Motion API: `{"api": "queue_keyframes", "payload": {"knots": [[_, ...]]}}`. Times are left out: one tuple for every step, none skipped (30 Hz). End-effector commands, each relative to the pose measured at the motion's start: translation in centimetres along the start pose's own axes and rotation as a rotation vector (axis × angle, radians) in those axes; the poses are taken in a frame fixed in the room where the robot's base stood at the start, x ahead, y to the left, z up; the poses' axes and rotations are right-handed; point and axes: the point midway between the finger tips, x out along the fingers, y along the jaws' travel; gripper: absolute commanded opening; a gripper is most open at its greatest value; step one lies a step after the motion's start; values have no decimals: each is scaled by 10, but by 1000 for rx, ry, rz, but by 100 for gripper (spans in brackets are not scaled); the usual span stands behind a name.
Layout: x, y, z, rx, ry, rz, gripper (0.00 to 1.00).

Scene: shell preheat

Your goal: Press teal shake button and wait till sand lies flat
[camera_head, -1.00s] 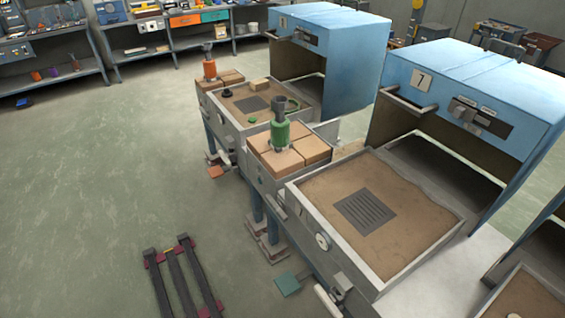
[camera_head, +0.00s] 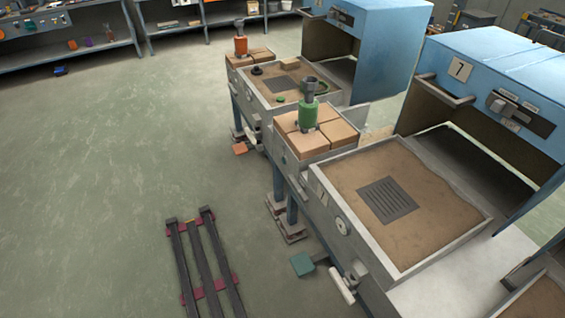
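A teal square pedal-like plate (camera_head: 302,264), the only teal button-like part in view, sticks out low at the front of the nearer station, beside a white handle (camera_head: 341,285). Above it is an open sand tray (camera_head: 325,193) filled with brown sand (camera_head: 424,203). A dark slotted grate (camera_head: 387,200) lies in the middle of the sand. The sand looks mostly level, with a slightly uneven edge along the back right. A round white dial (camera_head: 342,225) is on the tray's front wall. My gripper is not in view.
A blue hood marked 7 (camera_head: 485,75) stands behind the tray. A green tool (camera_head: 308,112) stands on tan blocks (camera_head: 341,133) to its left. A second sand station with an orange tool (camera_head: 240,45) is farther back. Dark rails (camera_head: 200,260) lie on the floor; open floor (camera_head: 100,180) is at left.

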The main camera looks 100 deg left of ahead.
Motion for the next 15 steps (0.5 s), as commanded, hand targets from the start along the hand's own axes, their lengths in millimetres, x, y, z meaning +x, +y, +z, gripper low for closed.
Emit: {"api": "queue_keyframes", "payload": {"knots": [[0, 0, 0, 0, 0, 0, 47], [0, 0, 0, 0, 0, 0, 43], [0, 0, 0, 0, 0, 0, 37], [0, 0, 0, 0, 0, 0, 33], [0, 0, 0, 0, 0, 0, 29], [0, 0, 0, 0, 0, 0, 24], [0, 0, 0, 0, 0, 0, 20], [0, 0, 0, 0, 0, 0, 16], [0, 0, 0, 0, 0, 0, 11], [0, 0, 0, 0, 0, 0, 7], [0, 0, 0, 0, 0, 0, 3], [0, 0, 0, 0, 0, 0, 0], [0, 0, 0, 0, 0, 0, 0], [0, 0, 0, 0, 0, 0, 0], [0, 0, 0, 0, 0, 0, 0]]}}
